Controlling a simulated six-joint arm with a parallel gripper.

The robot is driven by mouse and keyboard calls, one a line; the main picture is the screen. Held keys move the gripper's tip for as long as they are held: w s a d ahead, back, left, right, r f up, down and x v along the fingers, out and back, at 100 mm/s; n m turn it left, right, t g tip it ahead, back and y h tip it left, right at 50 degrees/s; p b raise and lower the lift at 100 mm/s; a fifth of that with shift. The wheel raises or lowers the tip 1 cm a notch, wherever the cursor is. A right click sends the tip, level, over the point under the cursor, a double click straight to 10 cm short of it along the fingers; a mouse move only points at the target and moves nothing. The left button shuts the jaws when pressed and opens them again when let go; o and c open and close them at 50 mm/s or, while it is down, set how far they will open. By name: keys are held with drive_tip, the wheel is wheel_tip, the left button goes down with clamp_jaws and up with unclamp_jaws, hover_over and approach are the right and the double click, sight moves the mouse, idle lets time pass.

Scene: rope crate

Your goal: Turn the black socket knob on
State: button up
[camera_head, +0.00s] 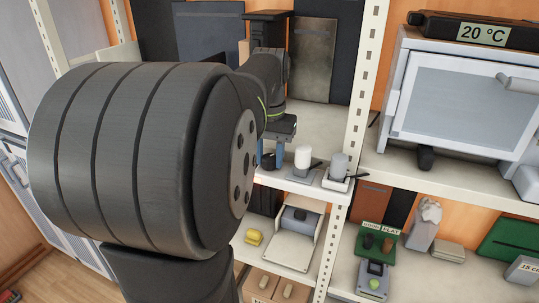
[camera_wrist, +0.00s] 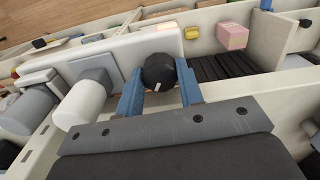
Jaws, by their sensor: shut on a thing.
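The black socket knob (camera_wrist: 158,70) is a round dark knob with a small pale mark on its side. In the wrist view it sits between the two blue fingers of my gripper (camera_wrist: 160,80), which is shut on it. In the head view the knob (camera_head: 268,161) shows small and dark at the shelf's front, and my gripper (camera_head: 267,152) reaches down to it. My arm covers much of the left part of that view. The knob's side facing away from the wrist camera is hidden.
A yellow object (camera_head: 253,237) and a grey device sit on the shelf below. A perforated post (camera_head: 367,75) rises at right.

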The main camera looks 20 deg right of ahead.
sight(270, 156)
drive_tip(key=o, duration=0.7)
drive_tip(key=shift+r, duration=0.15)
wheel_tip(270, 156, up, 17)
idle(0.5)
wheel_tip(270, 156, down, 17)
drive_tip(key=shift+f, duration=0.2)
idle(0.4)
